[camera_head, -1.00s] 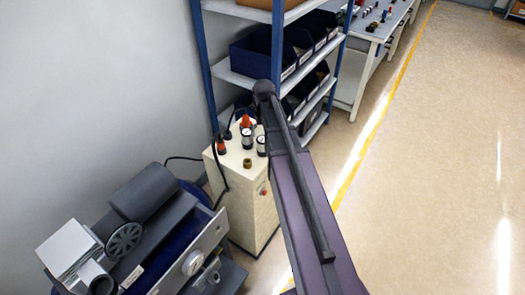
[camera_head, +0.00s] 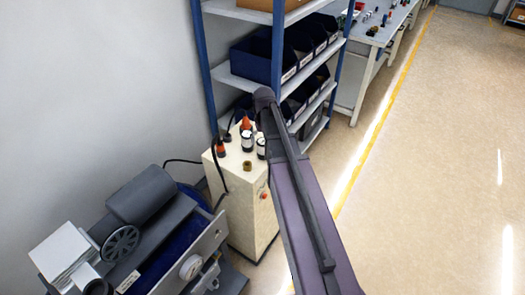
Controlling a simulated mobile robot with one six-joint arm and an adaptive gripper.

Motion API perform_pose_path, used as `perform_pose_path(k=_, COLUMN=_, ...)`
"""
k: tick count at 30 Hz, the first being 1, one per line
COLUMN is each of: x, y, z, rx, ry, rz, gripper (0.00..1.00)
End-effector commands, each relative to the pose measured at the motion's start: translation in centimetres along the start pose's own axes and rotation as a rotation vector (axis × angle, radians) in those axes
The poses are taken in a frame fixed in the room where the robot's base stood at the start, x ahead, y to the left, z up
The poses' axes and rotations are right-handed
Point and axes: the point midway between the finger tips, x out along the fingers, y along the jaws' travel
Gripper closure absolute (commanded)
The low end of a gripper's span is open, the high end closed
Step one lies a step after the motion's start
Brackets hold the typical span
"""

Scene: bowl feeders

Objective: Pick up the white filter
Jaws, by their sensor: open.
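Two small white cylindrical parts with dark bands stand on top of the beige cabinet (camera_head: 252,212). One white part (camera_head: 247,141) is near the middle of the top. The other white part (camera_head: 261,148) is at the right, close beside my arm. I cannot tell from this view which is the white filter. My dark arm crosses the picture from the lower right up to a rounded joint just above and right of the cabinet top. My gripper does not show.
Orange-tipped parts (camera_head: 220,148) and a brass-coloured part (camera_head: 247,166) share the cabinet top. A grey machine (camera_head: 150,235) stands at the lower left. A blue-framed shelf (camera_head: 279,60) with dark bins (camera_head: 258,58) rises behind. The floor at the right is clear.

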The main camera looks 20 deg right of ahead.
Motion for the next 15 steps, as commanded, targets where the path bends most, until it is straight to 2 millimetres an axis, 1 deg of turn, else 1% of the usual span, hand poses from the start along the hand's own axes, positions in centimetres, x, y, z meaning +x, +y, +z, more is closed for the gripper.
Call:
perform_pose_path(k=1, x=0.7, y=-0.1, z=0.0, rx=0.0, ry=0.0, rz=0.0, gripper=0.0)
perform_pose_path(k=3, x=1.2, y=-0.1, z=0.0, rx=0.0, ry=0.0, rz=0.0, gripper=0.0)
perform_pose_path(k=15, x=4.0, y=-0.2, z=0.0, rx=0.001, ry=0.0, rz=0.0, gripper=0.0)
